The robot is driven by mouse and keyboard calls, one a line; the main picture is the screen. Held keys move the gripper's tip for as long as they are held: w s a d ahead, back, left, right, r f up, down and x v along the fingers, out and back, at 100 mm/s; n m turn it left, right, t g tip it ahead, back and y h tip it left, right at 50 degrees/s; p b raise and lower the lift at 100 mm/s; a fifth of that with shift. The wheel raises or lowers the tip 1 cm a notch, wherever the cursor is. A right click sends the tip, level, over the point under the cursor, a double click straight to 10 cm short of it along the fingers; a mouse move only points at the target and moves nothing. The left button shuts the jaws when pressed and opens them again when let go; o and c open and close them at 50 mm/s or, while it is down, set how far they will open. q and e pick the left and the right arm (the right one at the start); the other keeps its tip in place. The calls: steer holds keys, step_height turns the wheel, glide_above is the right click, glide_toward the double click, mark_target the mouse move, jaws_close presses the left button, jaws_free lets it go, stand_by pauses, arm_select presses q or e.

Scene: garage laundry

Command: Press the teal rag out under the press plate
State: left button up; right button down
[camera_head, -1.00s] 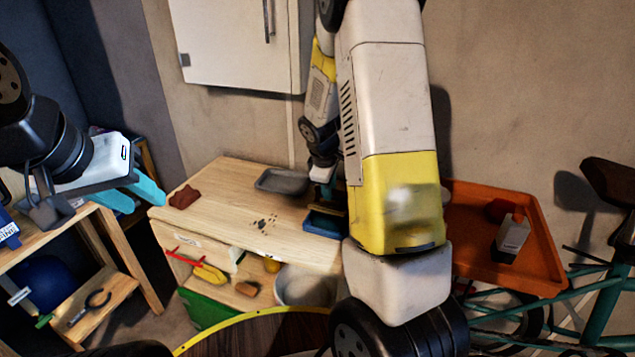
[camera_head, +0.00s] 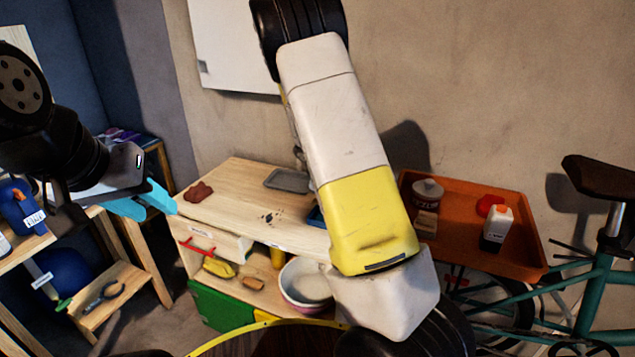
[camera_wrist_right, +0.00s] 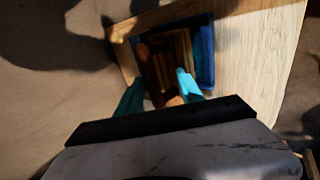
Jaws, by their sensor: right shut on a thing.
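In the right wrist view, the teal fingertips of my right gripper (camera_wrist_right: 160,92) are on either side of a dark brown wooden piece (camera_wrist_right: 160,68), and the gripper is shut on it. I cannot tell for sure if this is the press plate. It is over a blue tray (camera_wrist_right: 207,50) on the wooden bench. In the head view only a sliver of the blue tray (camera_head: 315,217) shows; my right arm hides the rest and the right gripper. My left gripper (camera_head: 145,202) is open and empty at the left, apart from the bench.
The wooden bench (camera_head: 235,190) holds a brown-red cloth (camera_head: 198,191), a grey tray (camera_head: 288,180) and dark specks. A white bowl (camera_head: 304,285) sits below. An orange tray (camera_head: 465,250) with a bottle stands right, near a bicycle (camera_head: 595,280). A stool is at left.

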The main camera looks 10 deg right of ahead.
steer(key=shift+s+a+f, duration=0.5)
steer(key=shift+s+f, duration=0.2)
steer(key=shift+f, duration=0.1)
steer(key=c, duration=1.4)
jaws_free()
steer(key=shift+o, duration=0.2)
steer(key=shift+w+d+r, duration=0.25)
steer(key=shift+w+r, duration=0.2)
steer(key=shift+r, duration=0.1)
steer(key=s+a+r, duration=0.3)
steer(key=s+a, duration=0.1)
steer(key=s, duration=0.2)
steer(key=shift+s+a+r, duration=0.2)
steer(key=shift+a, duration=0.15)
steer(key=shift+r, duration=0.1)
steer(key=v, duration=0.7)
steer(key=shift+a+r, duration=0.15)
steer(key=shift+r, duration=0.1)
steer(key=shift+s, duration=0.15)
